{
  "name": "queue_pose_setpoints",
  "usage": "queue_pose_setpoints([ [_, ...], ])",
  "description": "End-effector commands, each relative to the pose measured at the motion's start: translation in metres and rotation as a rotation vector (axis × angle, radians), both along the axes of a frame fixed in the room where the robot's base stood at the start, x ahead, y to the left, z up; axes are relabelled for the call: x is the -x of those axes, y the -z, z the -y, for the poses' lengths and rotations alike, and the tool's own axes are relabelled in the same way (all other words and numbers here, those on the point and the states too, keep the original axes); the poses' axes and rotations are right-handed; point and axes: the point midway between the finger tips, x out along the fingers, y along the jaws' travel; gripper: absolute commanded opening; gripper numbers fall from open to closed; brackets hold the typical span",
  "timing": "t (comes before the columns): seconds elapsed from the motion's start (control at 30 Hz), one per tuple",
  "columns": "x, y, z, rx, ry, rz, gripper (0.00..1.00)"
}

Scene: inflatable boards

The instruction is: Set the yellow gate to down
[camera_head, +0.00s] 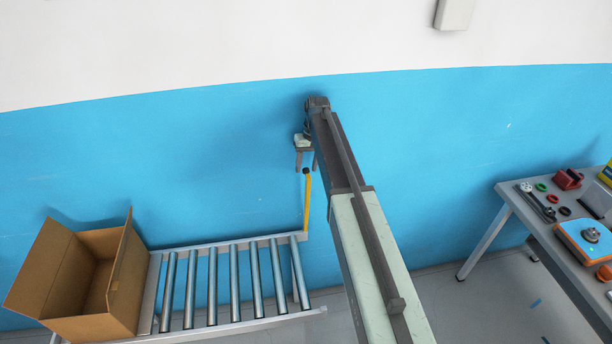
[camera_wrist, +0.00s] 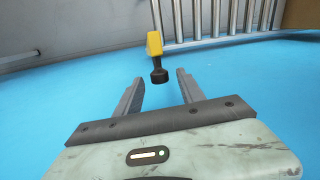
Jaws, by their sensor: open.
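The yellow gate (camera_head: 307,203) is a thin yellow bar with a dark tip, standing upright at the right end of the roller conveyor in the head view. In the wrist view the gate (camera_wrist: 154,43) shows its yellow bar and its black knob end, which lies between and just beyond my fingertips. My gripper (camera_head: 305,168) is open, pointing down just above the gate's top. In the wrist view my gripper (camera_wrist: 156,78) has its two fingers spread with nothing held. I cannot tell whether the fingers touch the knob.
The roller conveyor (camera_head: 236,248) runs left from the gate, with an open cardboard box (camera_head: 112,318) at its left end. A blue and white wall stands close behind. A grey table (camera_head: 520,205) with tools and an orange-blue device is at the right.

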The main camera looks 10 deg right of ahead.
Motion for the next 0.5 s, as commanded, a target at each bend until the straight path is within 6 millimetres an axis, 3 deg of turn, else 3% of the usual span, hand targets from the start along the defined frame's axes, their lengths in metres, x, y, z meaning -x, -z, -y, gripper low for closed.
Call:
queue_pose_setpoints([
  [0.03, 0.0001, 0.0087, -0.0008, 0.0, 0.0, 0.0, 0.46],
  [0.3, 0.0, 0.0064, -0.0014, 0.0, 0.0, 0.0, 0.46],
  [0.47, 0.0, 0.0063, -0.0015, 0.0, 0.0, 0.0, 0.02],
  [0.5, 0.0, 0.0063, -0.0015, 0.0, 0.0, 0.0, 0.0],
])
